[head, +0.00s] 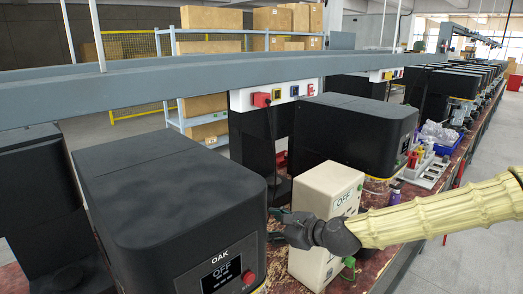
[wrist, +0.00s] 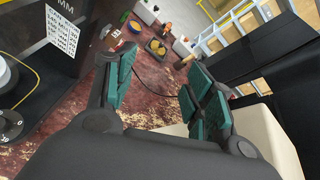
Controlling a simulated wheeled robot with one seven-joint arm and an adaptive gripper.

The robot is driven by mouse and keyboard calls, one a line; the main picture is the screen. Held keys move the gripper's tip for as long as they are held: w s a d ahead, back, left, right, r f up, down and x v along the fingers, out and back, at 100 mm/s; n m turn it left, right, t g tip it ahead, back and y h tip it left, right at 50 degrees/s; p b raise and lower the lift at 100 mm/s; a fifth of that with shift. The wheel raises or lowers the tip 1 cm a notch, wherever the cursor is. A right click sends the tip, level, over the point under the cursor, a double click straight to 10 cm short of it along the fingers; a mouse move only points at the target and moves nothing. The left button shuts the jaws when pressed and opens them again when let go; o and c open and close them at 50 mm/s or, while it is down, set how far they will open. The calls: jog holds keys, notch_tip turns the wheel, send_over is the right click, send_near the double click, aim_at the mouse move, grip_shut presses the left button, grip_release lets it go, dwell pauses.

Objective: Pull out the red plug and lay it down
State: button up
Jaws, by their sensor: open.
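The red plug (head: 262,100) sits in the white socket panel (head: 275,94) under the grey beam in the head view. A dark cable hangs down from it. My gripper (head: 276,225) is low over the bench, between the black OAK machine and a beige box, well below and apart from the plug. In the wrist view my gripper (wrist: 160,92) is open, with nothing between its green pads. I cannot pick out the plug for certain in the wrist view.
Another black machine (head: 355,130) stands behind. The grey beam (head: 200,82) crosses above. The red-brown bench top (wrist: 145,85) between the pads is bare.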

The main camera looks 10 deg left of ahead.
jog(key=w+r+m+t+y+p, duration=0.1)
jog(key=w+r+m+t+y, duration=0.2)
jog(key=r, duration=1.4)
jog(key=m+p, duration=0.1)
jog(key=m, duration=0.1)
send_near(267, 102)
jog(key=x, duration=0.2)
jog(key=shift+w+a+y, duration=0.15)
jog(key=shift+w+y, duration=0.05)
jog(key=shift+y, duration=0.1)
jog(key=shift+w+a+r, duration=0.1)
jog(key=x, duration=0.7)
jog(key=shift+f+p, duration=0.2)
jog(key=shift+p, duration=0.1)
jog(key=shift+x, duration=0.9)
jog(key=shift+b, duration=0.55)
